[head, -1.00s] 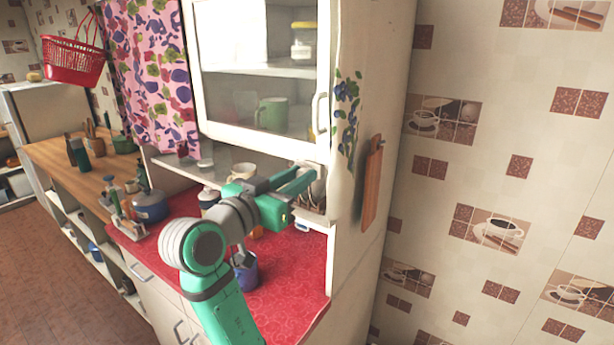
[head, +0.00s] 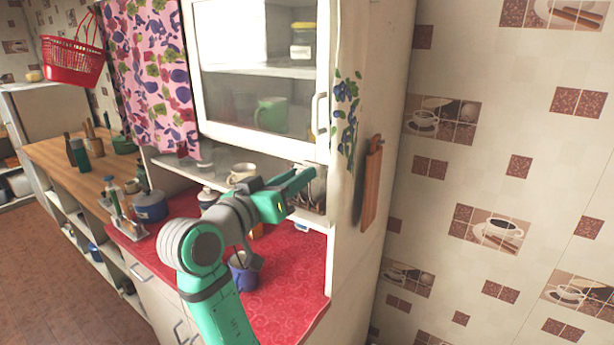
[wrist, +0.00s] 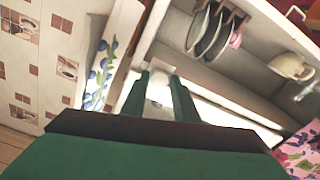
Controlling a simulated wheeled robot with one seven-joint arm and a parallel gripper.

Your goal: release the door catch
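The white glass-fronted cabinet door (head: 262,90) appears shut, with a pale vertical handle (head: 320,117) near its right edge. I cannot clearly make out a separate catch in the head view. My gripper (head: 308,178) is just below the door's lower right corner, in front of the open shelf. In the wrist view my gripper (wrist: 160,80) has its two green fingers apart. A small pale piece (wrist: 158,92) shows between them; I cannot tell whether it is the catch or whether the fingers touch it.
Plates in a rack (wrist: 208,32) and a cream cup (wrist: 291,67) stand on the shelf. A wooden board (head: 372,185) hangs on the cabinet's right side. The red counter (head: 285,280) holds a blue mug (head: 243,276). A pink patterned curtain (head: 150,75) hangs left of the door.

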